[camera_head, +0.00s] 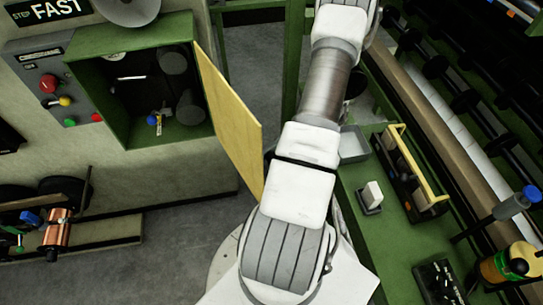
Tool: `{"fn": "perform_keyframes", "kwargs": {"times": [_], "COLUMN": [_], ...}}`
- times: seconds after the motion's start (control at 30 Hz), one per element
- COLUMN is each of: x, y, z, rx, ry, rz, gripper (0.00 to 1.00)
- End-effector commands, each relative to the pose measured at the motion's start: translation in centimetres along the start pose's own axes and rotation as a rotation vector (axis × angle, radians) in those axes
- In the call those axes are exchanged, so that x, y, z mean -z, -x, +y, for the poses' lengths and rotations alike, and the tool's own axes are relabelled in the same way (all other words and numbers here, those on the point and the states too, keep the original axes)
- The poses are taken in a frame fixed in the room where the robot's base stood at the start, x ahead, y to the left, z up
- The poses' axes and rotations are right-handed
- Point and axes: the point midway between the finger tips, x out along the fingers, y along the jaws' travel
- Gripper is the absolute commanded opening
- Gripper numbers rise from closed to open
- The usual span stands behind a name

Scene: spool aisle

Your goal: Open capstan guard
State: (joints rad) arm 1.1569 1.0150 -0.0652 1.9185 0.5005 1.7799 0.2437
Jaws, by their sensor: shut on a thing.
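The capstan guard, a flat yellow panel (228,115), stands swung outward from the right edge of a green box (130,42) on the machine. The box front is uncovered, and dark grey rollers (190,106) and a small blue-topped part (153,120) show inside. My white and grey arm rises from the bottom middle, to the right of the guard, and leaves the picture at the top. The arm stands in front of the guard's lower right corner. My gripper is out of view, so its contact with anything cannot be seen.
A grey control panel (52,85) with coloured buttons is left of the box. A copper spool (58,230) sits on a low shelf at lower left. A green bench (385,240) with a yellow-handled tote (432,182) is at right. Grey floor (150,265) is clear below the box.

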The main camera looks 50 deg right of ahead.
Motion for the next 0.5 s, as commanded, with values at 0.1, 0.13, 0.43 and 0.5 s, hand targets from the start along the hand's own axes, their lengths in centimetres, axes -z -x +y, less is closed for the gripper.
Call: {"fn": "perform_keyframes", "kwargs": {"times": [0.1,0.13,0.43,0.5], "x": [-0.23,-0.21,-0.08,-0.03], "y": [-0.04,-0.03,0.01,0.21], "z": [-0.04,-0.03,-0.01,-0.02], "rx": [0.000,0.000,0.000,0.001], "ry": [0.001,0.001,0.000,0.000], "rz": [-0.005,-0.005,-0.002,-0.002], "gripper": [0.60,0.65,0.70,0.70]}}
